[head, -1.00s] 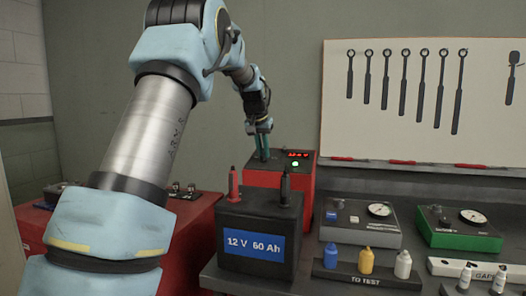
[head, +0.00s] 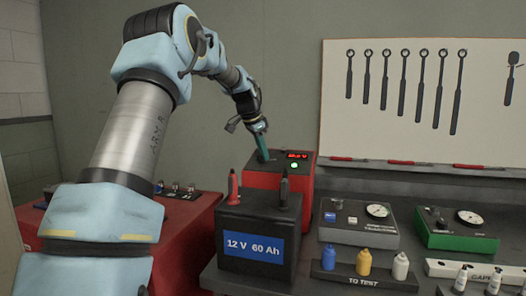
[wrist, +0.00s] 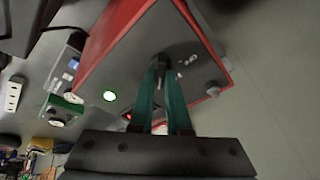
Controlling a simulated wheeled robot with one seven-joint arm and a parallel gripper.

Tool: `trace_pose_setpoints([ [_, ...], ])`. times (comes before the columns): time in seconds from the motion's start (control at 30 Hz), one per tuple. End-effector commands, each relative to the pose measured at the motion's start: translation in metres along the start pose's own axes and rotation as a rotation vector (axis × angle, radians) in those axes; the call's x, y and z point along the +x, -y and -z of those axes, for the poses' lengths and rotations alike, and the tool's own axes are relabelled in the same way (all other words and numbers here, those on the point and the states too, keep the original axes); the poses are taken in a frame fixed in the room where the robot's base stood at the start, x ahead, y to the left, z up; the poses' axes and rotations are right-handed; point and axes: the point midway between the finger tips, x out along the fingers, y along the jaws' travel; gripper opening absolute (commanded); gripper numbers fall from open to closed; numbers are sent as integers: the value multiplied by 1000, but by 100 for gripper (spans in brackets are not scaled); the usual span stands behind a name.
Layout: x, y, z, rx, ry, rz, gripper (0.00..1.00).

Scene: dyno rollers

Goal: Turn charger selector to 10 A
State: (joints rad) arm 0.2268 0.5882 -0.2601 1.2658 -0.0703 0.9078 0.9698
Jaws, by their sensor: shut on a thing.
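The charger (head: 262,178) is a red box with a dark grey top, standing behind the battery. Its top carries a red lit display (head: 297,155) and a round lit green-white button (head: 294,166); the button also shows in the wrist view (wrist: 109,96). My gripper (head: 265,156) reaches down to the charger top with its green fingers tilted. In the wrist view the fingertips (wrist: 161,70) close on the small dark selector knob (wrist: 161,59). The fingers hide most of the knob. I cannot read its setting or any scale marks.
A black battery (head: 258,238) marked 12 V 60 Ah stands in front, with a red clamp (head: 233,187) and a black clamp (head: 284,188) upright on it. Testers with gauges (head: 362,220) and small bottles stand to the right. A wrench board (head: 420,95) hangs behind.

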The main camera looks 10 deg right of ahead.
Motion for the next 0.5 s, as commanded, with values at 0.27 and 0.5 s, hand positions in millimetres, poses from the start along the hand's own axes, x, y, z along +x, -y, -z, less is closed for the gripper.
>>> trace_pose_setpoints([
  [0.27,1,0,-2,51,3,-15,0],
  [0.5,2,0,-2,56,4,-16,0],
])
